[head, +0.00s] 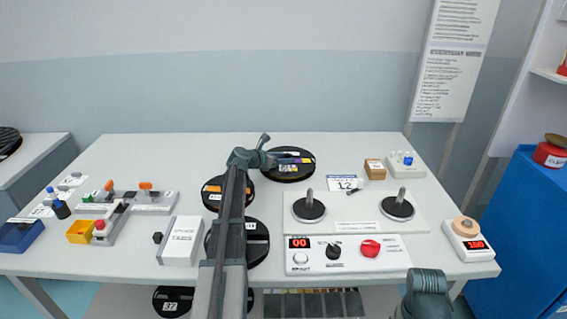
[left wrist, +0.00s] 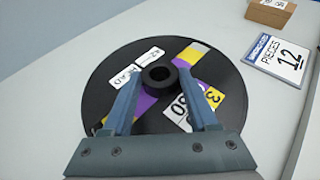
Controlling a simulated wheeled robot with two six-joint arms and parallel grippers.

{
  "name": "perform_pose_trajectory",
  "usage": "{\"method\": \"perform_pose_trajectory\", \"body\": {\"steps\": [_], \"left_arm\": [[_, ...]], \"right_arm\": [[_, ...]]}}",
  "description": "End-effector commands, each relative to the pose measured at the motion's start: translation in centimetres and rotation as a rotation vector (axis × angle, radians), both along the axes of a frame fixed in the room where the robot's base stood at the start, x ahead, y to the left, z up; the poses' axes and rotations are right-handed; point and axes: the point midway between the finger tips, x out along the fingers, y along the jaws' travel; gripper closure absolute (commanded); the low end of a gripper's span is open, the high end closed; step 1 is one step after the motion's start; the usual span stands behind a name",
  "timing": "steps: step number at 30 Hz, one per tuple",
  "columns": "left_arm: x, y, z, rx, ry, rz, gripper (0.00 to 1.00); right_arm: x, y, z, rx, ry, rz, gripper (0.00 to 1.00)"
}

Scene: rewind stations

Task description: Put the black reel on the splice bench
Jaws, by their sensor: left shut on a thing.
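A black reel (head: 290,170) with purple, yellow and white labels is at the back middle of the white table. In the left wrist view the same reel (left wrist: 110,75) fills the middle, with a raised black hub (left wrist: 158,77). My left gripper (head: 272,158) reaches over it from the front. Its two fingers (left wrist: 158,82) are shut on the hub, one on each side. The reel looks flat; I cannot tell if it touches the table. Which surface is the splice bench is not clear to me. My right gripper is out of view; only part of that arm shows at bottom right.
Other black reels lie nearby: one with an orange label (head: 212,193) and one (head: 258,249) partly behind my left arm. A white panel with two spindles (head: 360,222) stands right of my arm. A "12" card (head: 343,184) and a cardboard box (head: 374,169) stand right of the held reel.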

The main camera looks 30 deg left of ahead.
Motion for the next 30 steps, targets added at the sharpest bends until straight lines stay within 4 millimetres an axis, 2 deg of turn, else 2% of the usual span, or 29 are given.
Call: {"method": "perform_pose_trajectory", "body": {"steps": [8,9,13,24,30], "left_arm": [[0.0,0.0,-0.3,-0.001,-0.001,0.000,1.00],[0.0,0.0,-0.1,0.000,0.000,0.000,0.34],[0.0,0.0,-0.1,0.000,0.000,0.000,0.11],[0.0,0.0,0.5,0.000,0.000,0.000,0.11],[-3.4,0.7,1.9,0.000,0.000,0.003,0.11]], "right_arm": [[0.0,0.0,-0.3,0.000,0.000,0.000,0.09],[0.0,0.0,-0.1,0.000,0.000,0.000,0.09],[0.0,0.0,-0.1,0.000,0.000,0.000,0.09],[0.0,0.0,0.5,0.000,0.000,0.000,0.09],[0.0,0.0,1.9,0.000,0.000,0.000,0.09]]}}
